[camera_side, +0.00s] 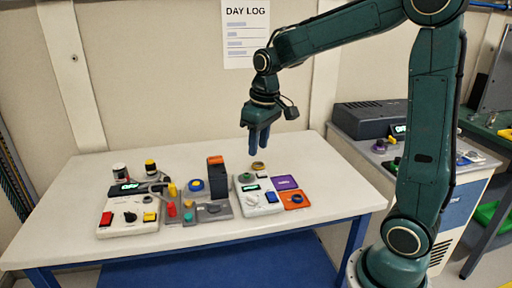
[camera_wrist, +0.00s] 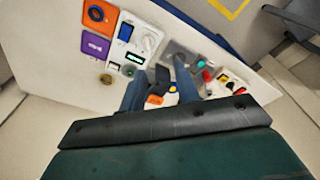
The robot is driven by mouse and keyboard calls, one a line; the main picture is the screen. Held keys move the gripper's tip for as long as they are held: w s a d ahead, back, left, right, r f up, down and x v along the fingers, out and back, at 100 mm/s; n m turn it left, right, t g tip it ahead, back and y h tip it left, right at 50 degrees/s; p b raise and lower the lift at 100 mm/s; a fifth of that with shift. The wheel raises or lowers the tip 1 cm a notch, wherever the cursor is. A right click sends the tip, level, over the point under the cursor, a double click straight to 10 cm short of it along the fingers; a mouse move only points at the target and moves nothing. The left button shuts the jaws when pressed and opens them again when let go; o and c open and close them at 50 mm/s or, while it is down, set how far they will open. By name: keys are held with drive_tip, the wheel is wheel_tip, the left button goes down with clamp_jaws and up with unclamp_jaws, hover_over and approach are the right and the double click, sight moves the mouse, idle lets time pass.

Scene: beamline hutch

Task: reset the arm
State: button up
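My gripper (camera_side: 259,150) hangs above the back right part of the white table (camera_side: 325,183), pointing down, with its two blue-grey fingers clear of the tabletop. In the wrist view, my gripper (camera_wrist: 160,67) shows its fingers apart. I see nothing held between them; a black block with an orange top (camera_wrist: 155,99) shows in the gap, lower down on the table. In the side view this block (camera_side: 217,174) stands upright, left of my gripper.
A white control box with red button (camera_side: 106,218) sits at the table's left. Another white box (camera_side: 262,203), a purple tile (camera_side: 285,183) and an orange tile (camera_side: 295,200) sit at right. Several small knobs and cylinders stand between. The table's front and right are bare. A dark instrument (camera_side: 368,119) stands behind right.

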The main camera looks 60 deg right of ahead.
drive_tip(key=s+a+r+t, duration=0.2)
drive_tip(key=s+a, duration=0.2)
drive_tip(key=s, duration=0.5)
drive_tip(key=s+a+r+t, duration=0.2)
drive_tip(key=s+a, duration=0.1)
drive_tip(key=s, duration=0.6)
drive_tip(key=shift+s+a+r+n, duration=0.15)
drive_tip(key=shift+s+a+n, duration=0.15)
drive_tip(key=shift+s+a, duration=0.1)
drive_tip(key=shift+w, duration=0.1)
drive_tip(key=shift+c, duration=0.4)
